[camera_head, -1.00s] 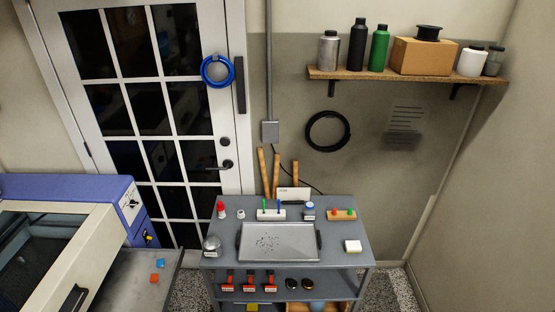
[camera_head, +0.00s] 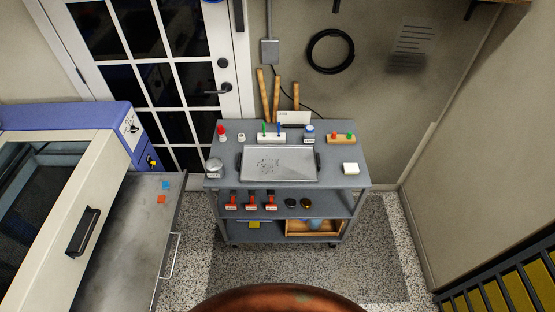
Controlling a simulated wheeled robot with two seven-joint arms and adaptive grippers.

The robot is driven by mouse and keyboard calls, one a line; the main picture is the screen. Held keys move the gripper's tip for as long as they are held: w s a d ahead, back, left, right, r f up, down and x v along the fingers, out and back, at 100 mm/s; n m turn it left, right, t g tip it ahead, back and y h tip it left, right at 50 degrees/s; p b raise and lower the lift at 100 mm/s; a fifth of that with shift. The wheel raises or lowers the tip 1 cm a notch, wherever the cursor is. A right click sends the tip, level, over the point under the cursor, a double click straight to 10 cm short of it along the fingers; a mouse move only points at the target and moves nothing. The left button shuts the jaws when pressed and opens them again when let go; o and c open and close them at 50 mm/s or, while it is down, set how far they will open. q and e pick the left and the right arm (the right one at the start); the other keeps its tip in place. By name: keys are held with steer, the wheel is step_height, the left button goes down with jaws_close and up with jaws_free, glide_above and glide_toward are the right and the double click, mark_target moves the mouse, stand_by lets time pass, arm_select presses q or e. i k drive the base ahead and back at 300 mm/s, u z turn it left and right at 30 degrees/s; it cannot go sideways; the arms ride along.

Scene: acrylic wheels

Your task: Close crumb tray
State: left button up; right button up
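The crumb tray (camera_head: 140,220) is a grey metal drawer. It sticks out from under the blue and cream machine (camera_head: 50,200) at the left of the head view. It is pulled open, and its bar handle (camera_head: 171,257) is on its right-hand front edge. A small blue piece (camera_head: 165,185) and a small orange piece (camera_head: 161,199) lie in the tray. The machine's lid has a dark handle (camera_head: 83,232) and hides part of the tray. Neither of my grippers shows in the view.
A grey cart (camera_head: 215,184) stands right of the tray, with a metal tray (camera_head: 307,166) and small items on top and stamps below. Speckled floor (camera_head: 200,260) is clear between the crumb tray and the cart. A dark rack with yellow panels (camera_head: 510,288) is at lower right.

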mark_target(124, 272)
steer(key=u, duration=2.1)
